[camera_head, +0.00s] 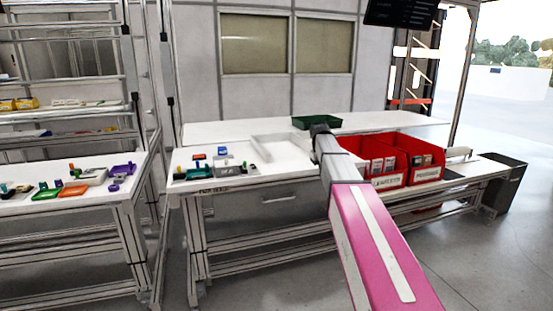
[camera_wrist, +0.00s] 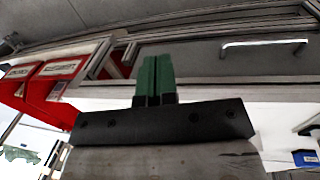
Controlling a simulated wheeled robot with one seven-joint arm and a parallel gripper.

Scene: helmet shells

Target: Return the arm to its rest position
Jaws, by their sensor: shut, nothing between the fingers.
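My gripper (camera_wrist: 155,80) shows in the wrist view with its two green fingers together and nothing between them. In the head view my pink and grey arm reaches from the lower right up to the middle workbench (camera_head: 230,187). The arm's dark end is over or in front of the bench, just left of the red bins (camera_head: 380,150). The fingers cannot be made out in the head view. The wrist picture looks upside down, with a drawer handle (camera_wrist: 265,43) at the top and the red bins (camera_wrist: 62,67) at the left.
A green tray (camera_head: 316,122) stands behind the arm's end. A white tray (camera_head: 280,148) and several small parts lie on the bench to the left. A second table (camera_head: 70,205) with small parts is at far left. A dark bin (camera_head: 505,185) stands at the right. Open floor lies in front.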

